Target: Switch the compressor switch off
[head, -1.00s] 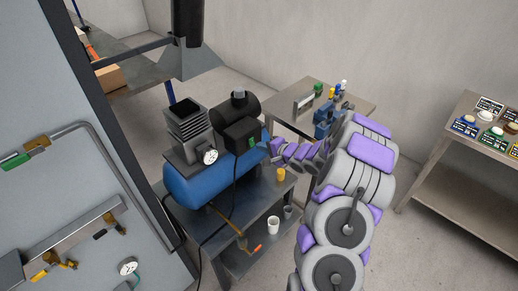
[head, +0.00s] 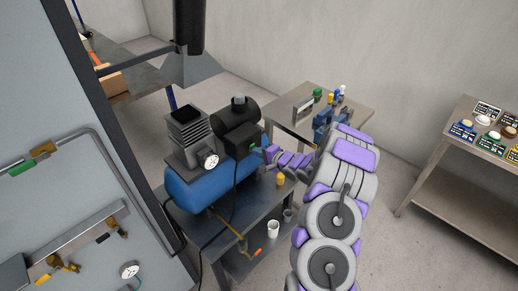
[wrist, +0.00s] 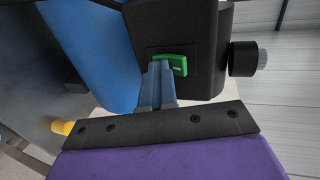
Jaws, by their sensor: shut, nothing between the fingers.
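The compressor (head: 214,185) has a blue tank and stands on a grey metal table. Its black switch box (head: 240,138) is on top at the right. The green switch (wrist: 171,64) sits on the box face in the wrist view, with its right end standing out more. My gripper (wrist: 159,66) is shut and empty, its fingertips at the left part of the green switch; I cannot tell whether they touch. In the head view my gripper (head: 258,150) is at the right side of the box, and the switch is mostly hidden there.
A black cable hangs in front of the tank. A grey panel (head: 60,120) with pipes is at left. A table (head: 345,104) with small items stands behind my arm.

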